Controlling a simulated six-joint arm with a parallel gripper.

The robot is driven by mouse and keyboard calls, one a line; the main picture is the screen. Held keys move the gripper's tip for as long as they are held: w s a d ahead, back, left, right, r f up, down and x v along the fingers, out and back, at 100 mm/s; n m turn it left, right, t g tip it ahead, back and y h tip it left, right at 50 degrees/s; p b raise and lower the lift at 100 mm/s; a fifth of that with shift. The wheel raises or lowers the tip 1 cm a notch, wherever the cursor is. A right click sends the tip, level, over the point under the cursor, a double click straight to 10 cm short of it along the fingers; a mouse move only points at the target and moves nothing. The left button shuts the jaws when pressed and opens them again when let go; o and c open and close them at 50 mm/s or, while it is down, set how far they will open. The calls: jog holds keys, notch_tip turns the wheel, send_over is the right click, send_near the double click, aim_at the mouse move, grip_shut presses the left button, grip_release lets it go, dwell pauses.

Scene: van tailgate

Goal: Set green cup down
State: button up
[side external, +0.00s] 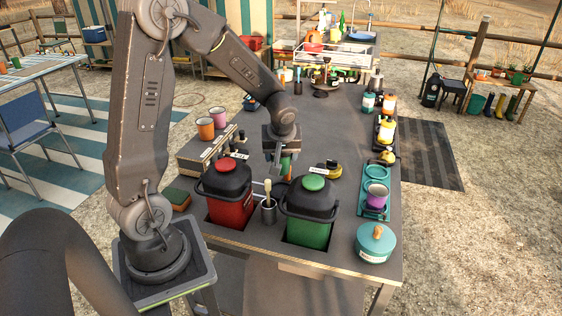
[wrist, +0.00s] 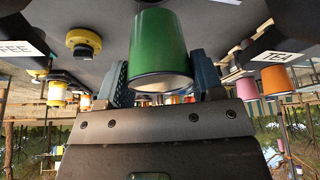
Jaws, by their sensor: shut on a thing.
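The green cup (wrist: 158,48) is between the two fingers of my gripper (wrist: 160,85) in the wrist view, and the fingers are shut on its sides. In the side external view my gripper (side external: 283,160) points down over the table, behind the two dispensers.
A red dispenser (side external: 230,197) and a green dispenser (side external: 309,212) stand at the table's near edge, with a utensil pot (side external: 268,210) between them. Orange (side external: 206,128) and pink (side external: 226,119) cups stand on a box at left. A purple cup (side external: 377,195) sits in a teal tray (side external: 376,174). The table's middle (side external: 335,125) is clear.

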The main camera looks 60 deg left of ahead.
jog(key=shift+r, duration=1)
jog(key=shift+w+r, duration=0.2)
jog(key=shift+w, duration=0.15)
jog(key=w+d+m+t+h, duration=0.2)
jog(key=w+m, duration=0.6)
jog(key=w, duration=1.1)
jog(key=shift+w+d+f, duration=1.1)
jog(key=shift+d+f, duration=0.55)
jog(key=shift+f, duration=0.05)
jog(key=shift+w+d+f, duration=1.1)
jog(key=shift+d+f, duration=0.55)
jog(key=shift+f, duration=0.1)
jog(key=shift+w+d+f, duration=1.1)
jog(key=shift+d+f, duration=0.55)
jog(key=shift+f, duration=0.05)
jog(key=shift+f, duration=0.15)
jog(key=o, duration=1)
